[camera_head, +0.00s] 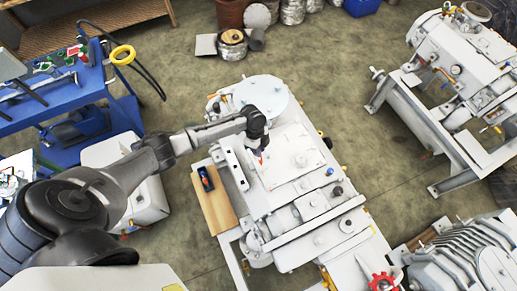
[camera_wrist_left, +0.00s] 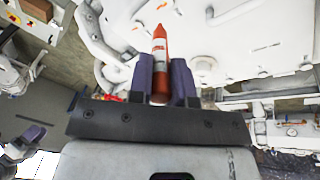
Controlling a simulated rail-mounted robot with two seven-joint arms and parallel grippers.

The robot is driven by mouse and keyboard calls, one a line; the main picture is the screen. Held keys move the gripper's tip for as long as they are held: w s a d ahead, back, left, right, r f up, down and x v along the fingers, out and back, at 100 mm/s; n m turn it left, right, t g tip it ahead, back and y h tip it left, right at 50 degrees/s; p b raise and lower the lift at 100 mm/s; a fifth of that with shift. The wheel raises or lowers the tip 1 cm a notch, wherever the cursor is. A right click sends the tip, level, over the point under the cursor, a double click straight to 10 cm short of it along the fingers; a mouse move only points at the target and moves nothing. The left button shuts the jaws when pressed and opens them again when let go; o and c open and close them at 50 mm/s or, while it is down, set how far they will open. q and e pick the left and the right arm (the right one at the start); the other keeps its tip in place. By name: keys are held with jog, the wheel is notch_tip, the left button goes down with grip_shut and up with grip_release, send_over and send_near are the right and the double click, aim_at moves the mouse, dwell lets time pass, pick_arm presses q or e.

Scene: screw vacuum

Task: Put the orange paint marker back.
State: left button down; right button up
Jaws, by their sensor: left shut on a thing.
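My left gripper (camera_head: 259,148) is shut on the orange paint marker and holds it over the white machine (camera_head: 296,160). In the left wrist view the marker (camera_wrist_left: 159,52) stands between the two purple fingers (camera_wrist_left: 165,82), its orange pointed end outward and a pale label around its middle. In the head view only a small orange bit of it shows below the fingers. A small dark item with an orange mark (camera_head: 206,178) lies on the wooden board (camera_head: 215,208) at the machine's left side; I cannot tell what it is. My right gripper is not clearly seen.
Another white machine (camera_head: 450,75) is at the upper right, and a grey ribbed unit (camera_head: 455,262) at the lower right. Open floor lies around the middle machine.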

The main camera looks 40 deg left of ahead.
pick_arm(q)
jog(key=shift+r, duration=0.4)
pick_arm(e)
jog(key=shift+r, duration=0.3)
